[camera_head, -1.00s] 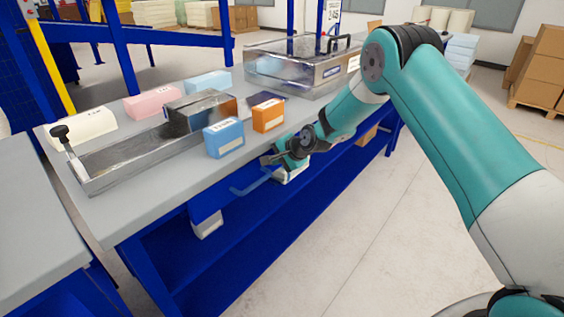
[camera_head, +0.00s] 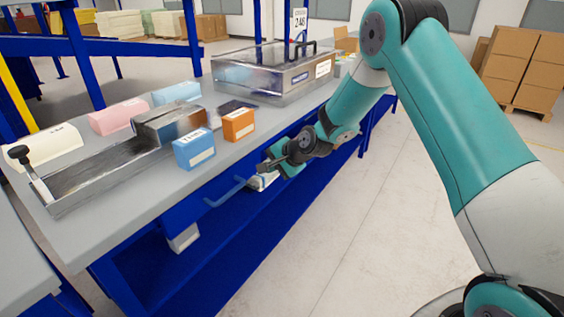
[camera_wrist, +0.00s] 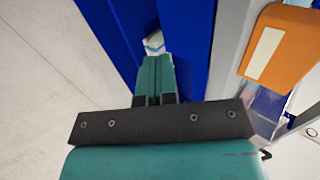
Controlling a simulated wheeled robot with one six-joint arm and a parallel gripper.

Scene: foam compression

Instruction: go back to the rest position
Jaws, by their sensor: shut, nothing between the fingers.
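My gripper (camera_head: 267,165) is in front of the workbench's front edge in the head view, close to the orange block. In the wrist view its two teal fingers (camera_wrist: 155,78) lie together with nothing between them. The orange block (camera_head: 238,124) stands on the bench top, apart from my gripper; it also shows in the wrist view (camera_wrist: 283,45). A blue block (camera_head: 194,149) stands to its left. Below my gripper, a small white object (camera_head: 262,181) is partly hidden; a white object also shows past the fingertips in the wrist view (camera_wrist: 154,43).
The grey bench top (camera_head: 120,215) holds a metal trough (camera_head: 90,182) with a black-knobbed handle, a metal box (camera_head: 275,75), and cream (camera_head: 45,146), pink (camera_head: 118,116) and light blue (camera_head: 176,94) blocks. The floor (camera_head: 390,220) right of the bench is clear.

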